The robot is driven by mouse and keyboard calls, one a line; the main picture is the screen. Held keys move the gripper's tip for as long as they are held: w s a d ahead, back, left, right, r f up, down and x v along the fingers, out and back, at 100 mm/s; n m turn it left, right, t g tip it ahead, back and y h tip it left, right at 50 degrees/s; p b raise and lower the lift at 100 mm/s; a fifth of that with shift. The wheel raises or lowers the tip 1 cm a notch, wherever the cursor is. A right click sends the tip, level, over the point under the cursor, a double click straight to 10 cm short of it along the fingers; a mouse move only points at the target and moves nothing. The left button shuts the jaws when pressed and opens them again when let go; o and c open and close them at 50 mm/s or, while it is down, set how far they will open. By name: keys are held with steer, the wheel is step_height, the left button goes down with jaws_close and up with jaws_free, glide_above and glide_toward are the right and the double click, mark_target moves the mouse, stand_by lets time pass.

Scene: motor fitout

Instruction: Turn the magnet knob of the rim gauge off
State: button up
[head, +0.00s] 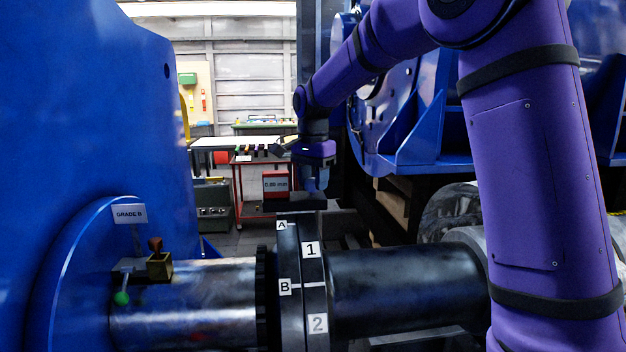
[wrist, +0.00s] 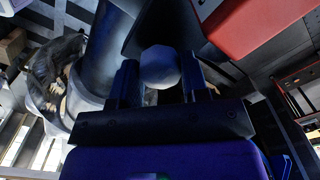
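A red readout box (head: 276,185) shows 0.00 mm above the dark coupling (head: 312,283) in the head view, and a red box shows at the upper right of the wrist view (wrist: 262,22). My gripper (head: 313,188) points down just right of the readout, above the coupling. In the wrist view a pale round knob (wrist: 160,67) sits between the two fingertips of my gripper (wrist: 160,78). It fills nearly the whole gap between them. I cannot tell whether the fingers press on it.
A blue housing (head: 90,110) fills the left. A red cart (head: 250,168) stands behind. A dark shaft (head: 405,285) runs right of the coupling.

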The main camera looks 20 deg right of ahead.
steer(key=shift+c, duration=0.6)
steer(key=shift+n, duration=0.3)
steer(key=n, duration=0.2)
steer(key=shift+n, duration=0.4)
steer(key=n, duration=0.9)
steer(key=shift+n, duration=2.7)
